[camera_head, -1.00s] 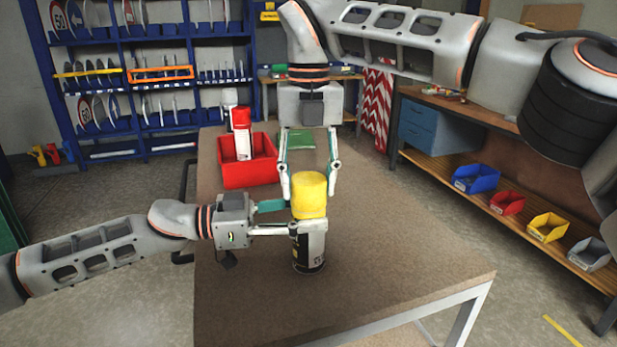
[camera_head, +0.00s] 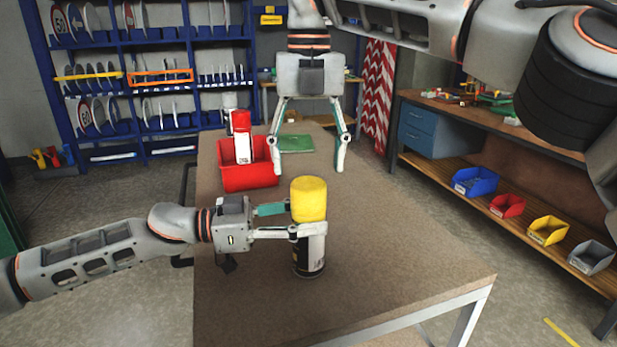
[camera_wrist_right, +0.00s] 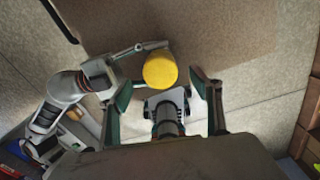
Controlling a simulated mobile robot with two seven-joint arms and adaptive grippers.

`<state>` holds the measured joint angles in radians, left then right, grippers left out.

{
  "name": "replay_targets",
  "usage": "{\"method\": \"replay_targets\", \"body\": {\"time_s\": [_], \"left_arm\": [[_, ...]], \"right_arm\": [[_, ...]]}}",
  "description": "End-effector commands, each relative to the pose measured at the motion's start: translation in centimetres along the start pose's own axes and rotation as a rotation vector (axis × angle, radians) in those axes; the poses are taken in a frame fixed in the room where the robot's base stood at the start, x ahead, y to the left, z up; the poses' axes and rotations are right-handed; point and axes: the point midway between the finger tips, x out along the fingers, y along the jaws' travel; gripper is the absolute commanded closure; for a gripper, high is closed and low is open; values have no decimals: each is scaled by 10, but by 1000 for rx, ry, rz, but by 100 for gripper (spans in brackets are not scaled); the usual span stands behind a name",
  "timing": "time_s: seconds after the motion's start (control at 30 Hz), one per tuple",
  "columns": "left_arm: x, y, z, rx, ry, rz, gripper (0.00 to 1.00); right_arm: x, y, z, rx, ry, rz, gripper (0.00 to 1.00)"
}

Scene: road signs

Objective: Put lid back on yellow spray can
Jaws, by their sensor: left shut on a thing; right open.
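The spray can (camera_head: 310,250) stands upright on the table with its yellow lid (camera_head: 309,199) on top. My left gripper (camera_head: 308,222) is shut around the can's upper body, just below the lid. My right gripper (camera_head: 307,168) is open and empty, above and behind the lid, with its fingers spread wide and apart from it. In the right wrist view the lid (camera_wrist_right: 160,69) appears round, between and beyond the right gripper's open fingers (camera_wrist_right: 166,82). The can's body is hidden below the lid there.
A red bin (camera_head: 248,177) holding a red-and-white spray can (camera_head: 242,140) stands at the table's back left. A green flat item (camera_head: 296,143) lies at the back. The brown table (camera_head: 400,262) is clear to the right. Shelving and a workbench stand beyond.

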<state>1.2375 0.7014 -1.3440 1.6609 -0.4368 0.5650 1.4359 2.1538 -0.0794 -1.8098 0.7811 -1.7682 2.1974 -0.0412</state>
Motion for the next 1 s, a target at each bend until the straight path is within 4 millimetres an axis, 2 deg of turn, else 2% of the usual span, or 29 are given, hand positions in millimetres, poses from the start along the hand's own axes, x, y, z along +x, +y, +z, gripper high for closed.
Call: {"method": "replay_targets", "body": {"time_s": [0.2, 0.53, 0.57, 0.6, 1.0], "left_arm": [[0, 0, 0, 0, 0, 0, 95], [0, 0, 0, 0, 0, 0, 95], [0, 0, 0, 0, 0, 0, 48], [0, 0, 0, 0, 0, 0, 38], [-3, 0, 0, 0, 0, 0, 37]], "right_arm": [[-18, 0, 0, 1, 1, -2, 36], [-21, 0, 0, -1, 2, 0, 36], [-21, 0, 0, -1, 2, 0, 36], [-21, 0, 0, -1, 2, 0, 36], [-21, 0, 0, 0, 2, 0, 36]]}}
